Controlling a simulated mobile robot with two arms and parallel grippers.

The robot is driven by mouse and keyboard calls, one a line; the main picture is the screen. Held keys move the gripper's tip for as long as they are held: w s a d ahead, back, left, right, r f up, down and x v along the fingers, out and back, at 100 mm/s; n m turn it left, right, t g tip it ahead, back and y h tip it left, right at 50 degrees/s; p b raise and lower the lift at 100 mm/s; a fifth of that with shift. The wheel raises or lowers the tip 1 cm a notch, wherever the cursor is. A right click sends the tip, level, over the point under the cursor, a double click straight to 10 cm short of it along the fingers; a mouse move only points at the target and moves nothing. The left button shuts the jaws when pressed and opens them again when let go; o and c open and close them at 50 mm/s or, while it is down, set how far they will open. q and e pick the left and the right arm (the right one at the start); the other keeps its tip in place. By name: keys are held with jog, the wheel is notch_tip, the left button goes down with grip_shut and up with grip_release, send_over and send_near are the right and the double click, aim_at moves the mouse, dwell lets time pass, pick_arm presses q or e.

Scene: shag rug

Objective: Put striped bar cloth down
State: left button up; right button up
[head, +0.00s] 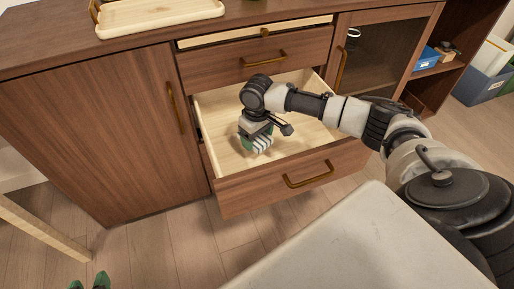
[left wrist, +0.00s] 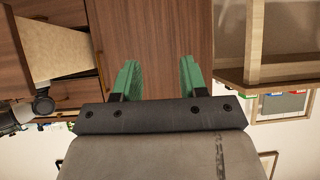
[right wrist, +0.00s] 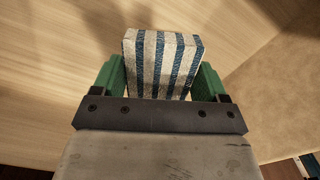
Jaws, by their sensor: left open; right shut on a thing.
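The striped bar cloth (right wrist: 160,62) is a folded block with blue and off-white stripes. My right gripper (right wrist: 164,80) is shut on it, with one green finger on each side. In the head view the cloth (head: 262,144) hangs below my right gripper (head: 257,137), inside the open drawer (head: 213,126). Whether the cloth touches the drawer floor, I cannot tell. My left gripper (left wrist: 160,80) is open and empty, its green fingers apart. Only its fingertips show at the lower left of the head view (head: 90,281).
The drawer is in a brown wooden cabinet (head: 110,130) and looks otherwise empty. A light wooden tray (head: 160,14) lies on the cabinet top. A shallower drawer (head: 255,62) above is slightly open. A glass-door section (head: 375,55) and shelves stand to the right.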

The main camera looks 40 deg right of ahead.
jog(key=shift+f+b, duration=0.3)
jog(key=shift+f, duration=0.8)
notch_tip(320, 180, down, 2)
jog(key=shift+f+b, duration=0.2)
jog(key=shift+b, duration=0.3)
jog(key=shift+f, duration=0.15)
pick_arm(q)
jog(key=w+d+r+t+h, duration=0.1)
jog(key=w+d+r+t, duration=0.1)
jog(key=r+t, duration=0.3)
jog(key=shift+w+r+h, duration=0.3)
jog(key=shift+w, duration=0.35)
pick_arm(e)
jog(key=o, duration=0.4)
jog(key=shift+f, duration=0.15)
jog(key=shift+c, duration=0.2)
jog(key=o, duration=0.5)
jog(key=shift+c, duration=0.2)
pick_arm(q)
jog(key=shift+a+f, duration=0.1)
jog(key=shift+f, duration=0.1)
